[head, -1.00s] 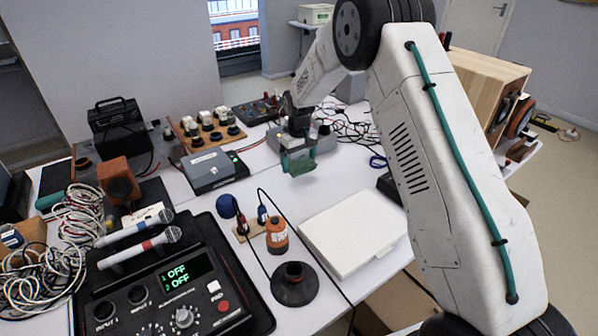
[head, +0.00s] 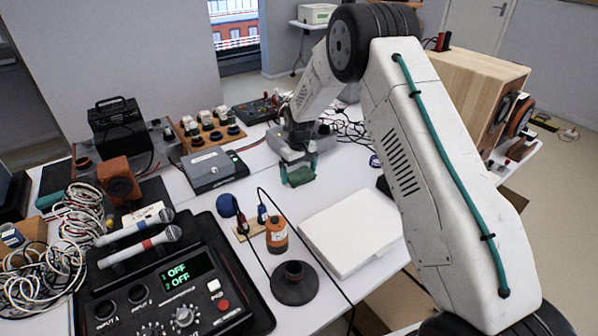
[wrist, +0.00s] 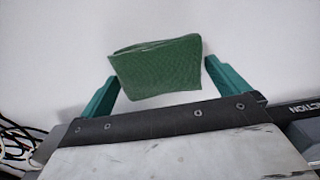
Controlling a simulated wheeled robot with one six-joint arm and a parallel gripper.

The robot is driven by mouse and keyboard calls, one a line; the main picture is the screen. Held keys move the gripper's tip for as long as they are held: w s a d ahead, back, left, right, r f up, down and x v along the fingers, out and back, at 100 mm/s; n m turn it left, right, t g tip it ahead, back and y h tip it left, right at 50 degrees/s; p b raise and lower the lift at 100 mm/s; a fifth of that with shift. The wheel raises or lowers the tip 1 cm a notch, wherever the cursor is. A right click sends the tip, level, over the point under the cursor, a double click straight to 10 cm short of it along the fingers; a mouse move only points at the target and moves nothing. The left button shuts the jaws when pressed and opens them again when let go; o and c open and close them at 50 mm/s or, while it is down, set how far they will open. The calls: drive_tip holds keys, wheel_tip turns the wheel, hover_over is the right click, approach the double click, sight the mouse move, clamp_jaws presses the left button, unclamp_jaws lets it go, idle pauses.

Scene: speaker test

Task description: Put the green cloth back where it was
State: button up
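The green cloth (head: 299,176) is a small folded pad, low over the white table at the middle back in the head view. My gripper (head: 298,168) is at the cloth, pointing down, with one finger at each side edge. I cannot tell whether the cloth's underside rests on the table.
A white flat box (head: 350,228) lies in front of the cloth. A grey box (head: 213,169) stands to its left, and an orange bottle (head: 276,236) nearer. Tangled black cables (head: 350,128) lie behind on the right. Bare white table (head: 262,180) surrounds the cloth.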

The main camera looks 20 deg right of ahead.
sight(299, 173)
wheel_tip(299, 173, up, 13)
drive_tip(key=shift+f, duration=0.2)
drive_tip(key=s+d+r+m, duration=0.2)
drive_tip(key=s+r, duration=1.9)
drive_tip(key=s, duration=0.2)
drive_tip(key=s+d+f+m+t, duration=0.1)
drive_tip(key=s, duration=2.5)
drive_tip(key=shift+s+d+m, duration=0.15)
drive_tip(key=shift+s+m, duration=0.15)
